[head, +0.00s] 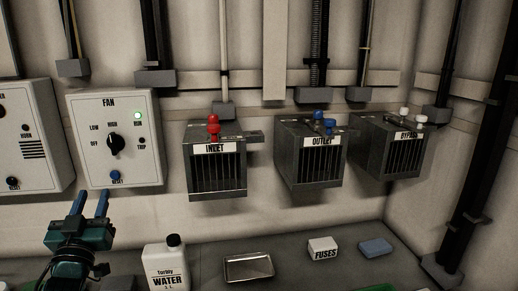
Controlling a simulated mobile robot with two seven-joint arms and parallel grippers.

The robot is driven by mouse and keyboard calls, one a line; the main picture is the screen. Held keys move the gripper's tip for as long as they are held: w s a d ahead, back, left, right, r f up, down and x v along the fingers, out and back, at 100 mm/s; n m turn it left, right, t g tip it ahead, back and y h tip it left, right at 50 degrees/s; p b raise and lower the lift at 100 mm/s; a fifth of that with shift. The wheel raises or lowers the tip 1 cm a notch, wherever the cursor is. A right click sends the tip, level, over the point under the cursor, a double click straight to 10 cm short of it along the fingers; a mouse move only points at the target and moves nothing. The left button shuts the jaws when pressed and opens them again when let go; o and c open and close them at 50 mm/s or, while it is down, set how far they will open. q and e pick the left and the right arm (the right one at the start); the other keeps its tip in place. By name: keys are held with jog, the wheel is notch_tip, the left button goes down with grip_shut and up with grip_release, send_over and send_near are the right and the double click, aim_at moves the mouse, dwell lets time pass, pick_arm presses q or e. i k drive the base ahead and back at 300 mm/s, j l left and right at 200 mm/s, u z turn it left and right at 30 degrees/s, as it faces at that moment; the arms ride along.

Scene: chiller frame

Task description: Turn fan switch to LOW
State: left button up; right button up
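The fan switch is a black rotary knob (115,144) on the white box labelled FAN (88,172). OFF, LOW and HIGH are printed around its left and upper sides. The knob's exact pointing is too small to tell. A green lamp labelled RUN (137,115) is lit at its upper right. My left gripper (91,195) is at the lower left, below the knob and apart from it. Its two blue fingers point up with an empty gap between them, near the box's lower edge in the picture. My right gripper is not in view.
A blue RESET button (115,174) is below the knob. A similar white box (35,170) stands to the left. Caged units labelled INLET (216,175), OUTLET (312,165) and BYPASS (390,155) are on the right. Below are a water bottle (166,265), a metal tray (248,268) and a fuses box (323,248).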

aim_at(115, 142)
jog(key=k+l, duration=0.15)
jog(key=k, duration=0.3)
jog(key=k+l, duration=0.15)
jog(key=k, duration=0.25)
